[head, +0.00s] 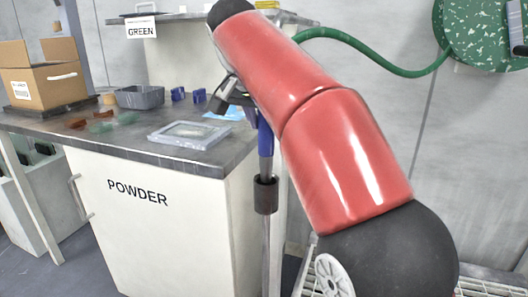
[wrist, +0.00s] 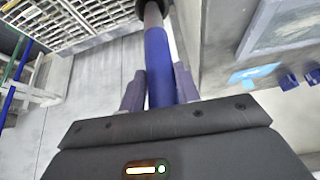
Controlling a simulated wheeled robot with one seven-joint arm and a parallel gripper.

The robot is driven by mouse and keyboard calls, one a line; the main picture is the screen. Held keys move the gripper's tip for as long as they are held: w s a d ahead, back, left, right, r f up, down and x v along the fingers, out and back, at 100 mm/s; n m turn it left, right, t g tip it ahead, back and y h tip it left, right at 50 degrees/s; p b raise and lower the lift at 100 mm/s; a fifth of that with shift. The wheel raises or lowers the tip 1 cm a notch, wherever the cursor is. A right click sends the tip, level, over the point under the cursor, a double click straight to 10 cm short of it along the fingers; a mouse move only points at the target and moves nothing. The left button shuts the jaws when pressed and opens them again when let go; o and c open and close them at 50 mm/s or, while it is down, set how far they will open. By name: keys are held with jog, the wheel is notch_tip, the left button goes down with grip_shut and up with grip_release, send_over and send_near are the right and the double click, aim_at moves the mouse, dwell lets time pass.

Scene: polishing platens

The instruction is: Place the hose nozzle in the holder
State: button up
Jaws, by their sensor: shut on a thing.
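The hose nozzle (head: 265,138) is blue with a grey lower tube and hangs nearly upright beside the bench corner. My gripper (head: 246,106) is shut on its blue body. In the wrist view the nozzle (wrist: 158,65) lies between the two fingers of my gripper (wrist: 160,92). A dark cup on a grey pole, seemingly the holder (head: 266,196), stands directly below. The grey tube meets the cup's top; how deep it sits inside cannot be told. In the wrist view a dark rim (wrist: 150,5) shows at the top edge. The nozzle's upper end is hidden by my arm.
The POWDER bench (head: 225,160) stands left of the nozzle, with a clear tray (head: 189,134), a grey bin (head: 140,97), blue blocks (head: 188,95) and a cardboard box (head: 45,80). A green hose (head: 385,65) arcs right towards a green disc (head: 485,35). Grating (head: 490,289) lies lower right.

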aim_at(263, 145)
jog(key=shift+w+f+b, duration=0.2)
jog(key=shift+f+b, duration=0.6)
jog(key=shift+f, duration=2.55)
jog(key=shift+f, duration=0.2)
jog(key=o, duration=1.1)
jog(key=shift+o, duration=0.2)
jog(key=shift+r, duration=0.1)
